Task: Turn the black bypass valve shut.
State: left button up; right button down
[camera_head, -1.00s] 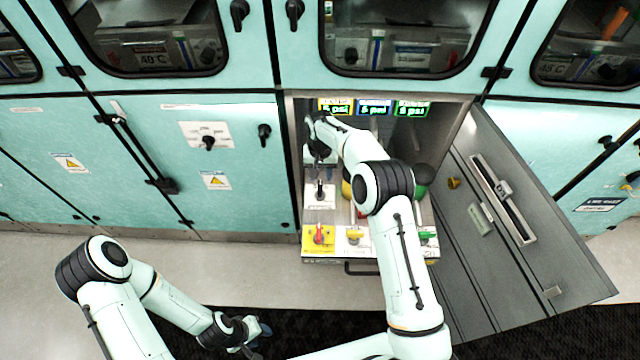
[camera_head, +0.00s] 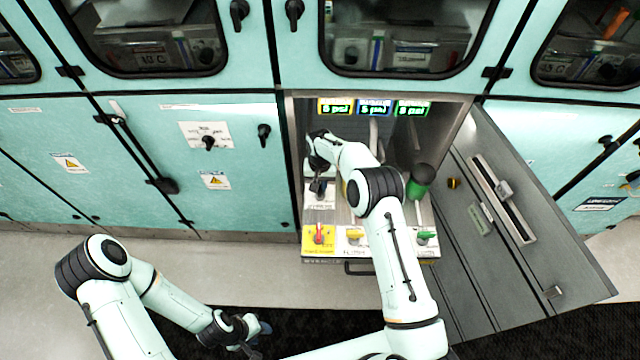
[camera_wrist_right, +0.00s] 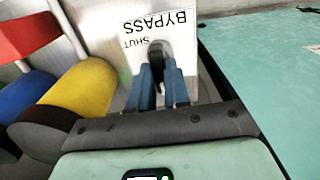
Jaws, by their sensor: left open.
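The black bypass valve (camera_wrist_right: 157,55) stands on a white plate marked BYPASS and SHUT (camera_wrist_right: 180,30) in the right wrist view. My right gripper (camera_wrist_right: 160,75) has its two blue fingers on either side of the black handle. I cannot tell whether they press on it. In the head view the right gripper (camera_head: 319,180) is over the white plate at the left of the open bay, hiding much of the valve. My left gripper (camera_head: 257,338) is open and empty, low over the dark floor mat.
Red (camera_head: 319,234), yellow (camera_head: 354,236) and green (camera_head: 426,237) valves line the bay's front. A green cylinder (camera_head: 419,182) stands at its right; yellow (camera_wrist_right: 82,88) and blue (camera_wrist_right: 25,95) ones are near the right gripper. An open grey door (camera_head: 530,230) lies to the right.

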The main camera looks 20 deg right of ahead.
pick_arm(q)
jog(key=shift+w+r, duration=0.1)
pick_arm(e)
jog(key=shift+m, duration=0.3)
jog(key=m, duration=0.3)
jog(key=shift+p, duration=0.4)
jog(key=m, duration=0.8)
jog(key=shift+m, duration=0.3)
pick_arm(q)
jog(key=shift+w+r, duration=0.6)
jog(key=shift+w, duration=0.2)
pick_arm(e)
jog(key=m, duration=0.5)
jog(key=shift+m, duration=0.3)
jog(key=c, duration=1.1)
grip_release()
